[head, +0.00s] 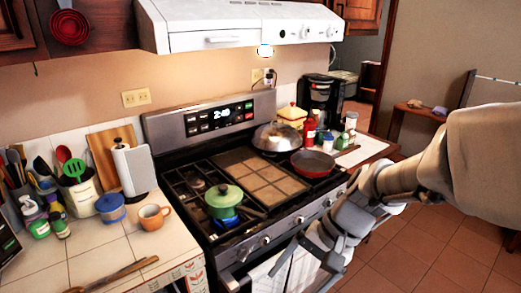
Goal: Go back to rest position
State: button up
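My arm comes in from the right edge of the head view. My gripper (298,279) hangs low in front of the stove (262,183), near the oven door and its towels. Its two fingers are spread apart and point down and to the left. I see nothing held between them.
A green pot (223,199), a red pan (313,163) and a domed lid (277,137) are on the stove. Tiled floor (440,248) is open at the right.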

jog(key=s+d+r+n+t+h, duration=0.5)
jog(key=d+r+t, duration=0.1)
jog(key=r, duration=0.3)
jog(key=shift+s+d+r+n, duration=0.4)
jog(key=shift+d, duration=0.35)
